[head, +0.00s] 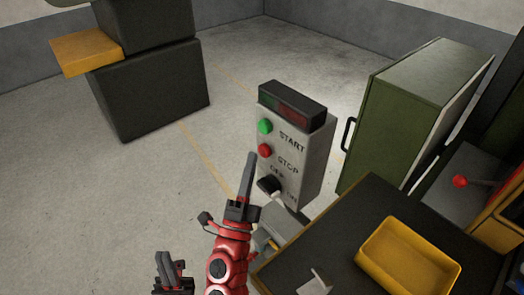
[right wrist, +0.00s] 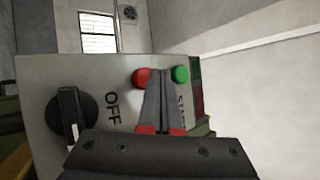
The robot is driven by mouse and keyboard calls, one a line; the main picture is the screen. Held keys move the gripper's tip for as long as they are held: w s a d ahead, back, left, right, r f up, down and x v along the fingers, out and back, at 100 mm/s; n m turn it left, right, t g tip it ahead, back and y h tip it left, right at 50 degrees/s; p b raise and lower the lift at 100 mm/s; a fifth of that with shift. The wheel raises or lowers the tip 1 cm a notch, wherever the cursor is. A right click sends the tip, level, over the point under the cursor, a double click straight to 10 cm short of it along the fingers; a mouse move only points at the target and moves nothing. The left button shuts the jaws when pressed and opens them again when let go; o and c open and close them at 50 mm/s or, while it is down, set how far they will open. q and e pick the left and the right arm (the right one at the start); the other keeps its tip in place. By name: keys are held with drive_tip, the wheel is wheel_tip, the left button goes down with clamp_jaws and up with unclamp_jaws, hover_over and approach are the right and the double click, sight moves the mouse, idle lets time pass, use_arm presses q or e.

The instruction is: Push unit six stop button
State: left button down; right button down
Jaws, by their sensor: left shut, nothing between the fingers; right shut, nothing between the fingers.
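The control box (head: 308,160) is pale grey, with a green START button (head: 265,127) above a red STOP button (head: 264,150) and a black OFF/ON knob (head: 268,186) below. My right gripper (head: 252,157) is shut and empty, its tips just left of the red button in the head view. In the right wrist view the closed fingers (right wrist: 158,75) point at the panel beside the red button (right wrist: 141,76), partly covering it, with the green button (right wrist: 180,74) on their other side. Contact cannot be told. My left gripper (head: 166,260) is shut and empty, low in the head view.
A dark-topped table (head: 345,215) with a yellow tray (head: 372,258) stands at lower right. A green cabinet (head: 395,120) is behind the box on the right. A dark machine with a yellow ledge (head: 85,52) stands at upper left. The floor between is clear.

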drive_tip(key=s+a, duration=0.1)
drive_tip(key=a, duration=0.1)
drive_tip(key=s+a+p, duration=0.1)
drive_tip(key=s+a, duration=0.1)
drive_tip(key=shift+a, duration=0.2)
